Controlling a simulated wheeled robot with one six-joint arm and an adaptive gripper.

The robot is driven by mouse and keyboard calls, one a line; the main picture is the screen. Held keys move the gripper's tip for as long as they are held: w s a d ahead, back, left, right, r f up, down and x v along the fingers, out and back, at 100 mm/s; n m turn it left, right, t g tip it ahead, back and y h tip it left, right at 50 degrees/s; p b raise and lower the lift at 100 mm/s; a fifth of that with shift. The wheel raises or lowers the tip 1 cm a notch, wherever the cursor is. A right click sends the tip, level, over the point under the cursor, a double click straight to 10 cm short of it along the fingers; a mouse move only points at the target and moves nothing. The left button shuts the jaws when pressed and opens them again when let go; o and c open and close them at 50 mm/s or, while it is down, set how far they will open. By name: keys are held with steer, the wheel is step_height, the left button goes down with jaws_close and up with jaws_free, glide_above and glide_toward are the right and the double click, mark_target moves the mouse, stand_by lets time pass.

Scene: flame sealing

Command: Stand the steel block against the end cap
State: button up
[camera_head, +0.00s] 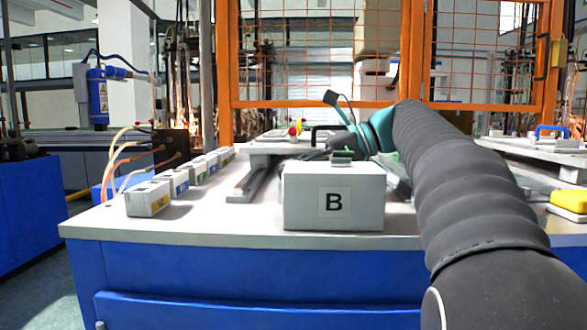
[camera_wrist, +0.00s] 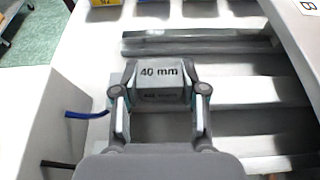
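The steel block (camera_wrist: 160,72), a grey block marked "40 mm", sits between the two fingers of my gripper (camera_wrist: 160,90) in the wrist view. The fingers press on its left and right sides, and its marked face is toward the camera. The block is above or on grey metal rails (camera_wrist: 245,92); I cannot tell whether it touches them. In the head view my gripper (camera_head: 338,142) is small and partly hidden behind the white box "B" (camera_head: 300,200) and my own arm. I cannot make out the end cap for certain in either view.
Several small boxes with coloured labels (camera_head: 148,200) stand in a row at the left of the white table (camera_head: 240,228). A pale box (camera_wrist: 35,120) with blue and black cables beside it is at the wrist view's left. An orange fence (camera_head: 320,104) stands behind.

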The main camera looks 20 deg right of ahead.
steer(key=o, duration=0.4)
steer(key=v, duration=0.7)
steer(key=shift+d, duration=0.3)
steer(key=shift+x, duration=2.9)
steer(key=shift+s+a, duration=0.1)
steer(key=shift+r, duration=0.15)
